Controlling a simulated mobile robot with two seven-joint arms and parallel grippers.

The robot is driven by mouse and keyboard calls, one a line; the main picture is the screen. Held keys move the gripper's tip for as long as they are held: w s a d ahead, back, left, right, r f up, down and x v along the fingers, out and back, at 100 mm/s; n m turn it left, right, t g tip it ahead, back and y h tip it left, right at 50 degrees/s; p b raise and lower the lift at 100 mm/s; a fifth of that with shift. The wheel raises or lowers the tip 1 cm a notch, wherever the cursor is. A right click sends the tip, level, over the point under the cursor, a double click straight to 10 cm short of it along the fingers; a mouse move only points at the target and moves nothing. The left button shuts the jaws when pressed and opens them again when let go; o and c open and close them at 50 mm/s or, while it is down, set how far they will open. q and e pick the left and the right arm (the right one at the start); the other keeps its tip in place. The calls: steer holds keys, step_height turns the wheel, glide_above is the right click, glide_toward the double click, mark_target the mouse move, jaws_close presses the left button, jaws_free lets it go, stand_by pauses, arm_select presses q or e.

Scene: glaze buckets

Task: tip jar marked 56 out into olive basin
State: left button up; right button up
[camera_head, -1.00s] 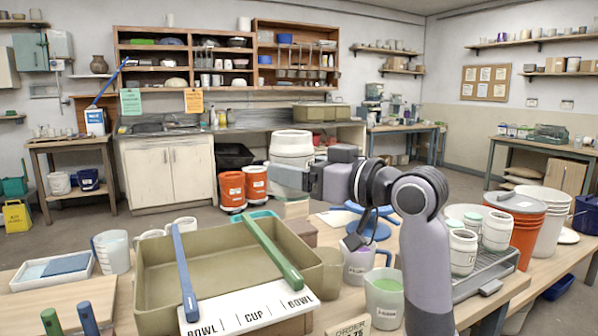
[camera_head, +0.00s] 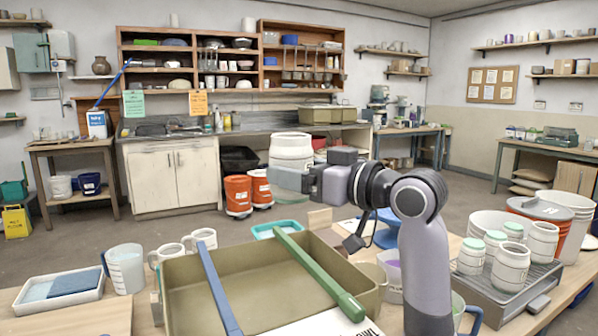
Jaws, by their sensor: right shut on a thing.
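My right gripper (camera_head: 288,181) is shut on a white jar (camera_head: 292,147) with thin dark bands. It holds the jar upright, in the air above and behind the basin's far edge. No number is readable on the jar from here. The olive basin (camera_head: 255,272) stands on the front table, with a blue-handled stick (camera_head: 217,288) and a green stick (camera_head: 318,275) lying across its rim. No contents show in the basin. My left gripper is not in view.
Similar white jars (camera_head: 509,267), some with green lids, stand on a grey rack at the right. Left of the basin are mugs (camera_head: 204,238), a clear pitcher (camera_head: 125,268) and a white tray (camera_head: 60,289).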

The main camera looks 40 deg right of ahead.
mark_target(307, 197)
steer(key=shift+s+f+b, duration=0.1)
steer(key=shift+f+b, duration=1)
steer(key=shift+f, duration=0.05)
steer(key=shift+f+b, duration=0.85)
steer(key=shift+b, duration=0.05)
steer(key=r+p, duration=0.1)
steer(key=n+g+p, duration=0.1)
steer(key=p, duration=0.1)
steer(key=shift+s+d+r, duration=0.15)
steer(key=shift+d+r, duration=0.2)
steer(key=shift+d, duration=0.05)
steer(key=shift+s+d+r+n+g+h+p, duration=0.2)
steer(key=shift+n+g+h+p, duration=0.1)
steer(key=shift+n+p, duration=0.1)
steer(key=shift+n+g+p, duration=0.3)
steer(key=shift+p, duration=0.1)
steer(key=shift+s+d+f+g, duration=0.1)
steer(key=shift+d+f+g, duration=0.15)
steer(key=shift+f, duration=0.35)
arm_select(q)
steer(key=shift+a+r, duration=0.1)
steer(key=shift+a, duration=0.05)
arm_select(e)
steer(key=shift+a, duration=0.1)
